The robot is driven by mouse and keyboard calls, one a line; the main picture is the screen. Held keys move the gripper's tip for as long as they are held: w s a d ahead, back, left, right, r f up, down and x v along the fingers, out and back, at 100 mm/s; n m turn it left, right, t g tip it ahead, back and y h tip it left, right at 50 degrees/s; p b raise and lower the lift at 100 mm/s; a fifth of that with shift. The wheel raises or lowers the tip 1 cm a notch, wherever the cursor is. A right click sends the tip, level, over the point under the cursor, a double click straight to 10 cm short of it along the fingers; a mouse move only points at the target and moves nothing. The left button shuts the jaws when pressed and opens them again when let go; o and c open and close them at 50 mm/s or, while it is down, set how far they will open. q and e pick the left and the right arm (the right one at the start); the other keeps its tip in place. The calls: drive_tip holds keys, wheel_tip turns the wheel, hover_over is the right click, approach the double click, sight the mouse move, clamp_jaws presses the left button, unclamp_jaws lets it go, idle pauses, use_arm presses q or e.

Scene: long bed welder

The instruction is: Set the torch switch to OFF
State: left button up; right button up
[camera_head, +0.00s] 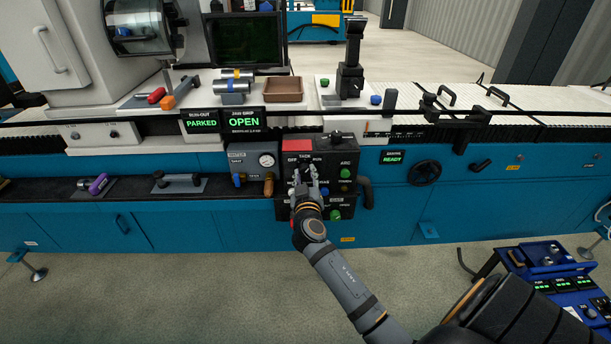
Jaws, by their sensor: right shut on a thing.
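The black control panel (354,152) on the front of the blue welder bed carries a red plate and a row of small white labels, of which TACK and RUN can be partly read. The dark torch switch (304,167) sits under these labels and is mostly hidden by my right gripper. My right gripper (305,173) reaches up from below, its fingers closed around the switch knob. The switch's exact setting is too small and covered to tell. My left gripper is not in view.
A green ARC button (345,173) sits right of the gripper and another green button (335,215) below it. A black handle (366,192) juts out on the right. A blue cart (560,270) stands at lower right.

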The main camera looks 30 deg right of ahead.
drive_tip(key=n, duration=0.3)
drive_tip(key=shift+n+p, duration=0.3)
drive_tip(key=shift+n, duration=0.1)
drive_tip(key=n+p, duration=0.1)
drive_tip(key=n, duration=0.2)
drive_tip(key=shift+n, duration=0.3)
drive_tip(key=shift+n+p, duration=0.3)
drive_tip(key=shift+n, duration=0.6)
drive_tip(key=n+p, duration=0.1)
drive_tip(key=n, duration=0.2)
drive_tip(key=shift+n, duration=0.3)
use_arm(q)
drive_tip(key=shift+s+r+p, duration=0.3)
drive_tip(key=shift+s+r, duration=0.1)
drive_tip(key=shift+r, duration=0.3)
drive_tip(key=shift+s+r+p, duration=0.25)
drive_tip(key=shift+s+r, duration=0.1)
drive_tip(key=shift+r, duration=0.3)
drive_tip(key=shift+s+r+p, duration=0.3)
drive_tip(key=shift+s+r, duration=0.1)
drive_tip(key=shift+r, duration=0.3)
use_arm(e)
drive_tip(key=shift+n, duration=1.9)
drive_tip(key=shift+f, duration=0.1)
drive_tip(key=o, duration=1.1)
drive_tip(key=shift+o, duration=0.2)
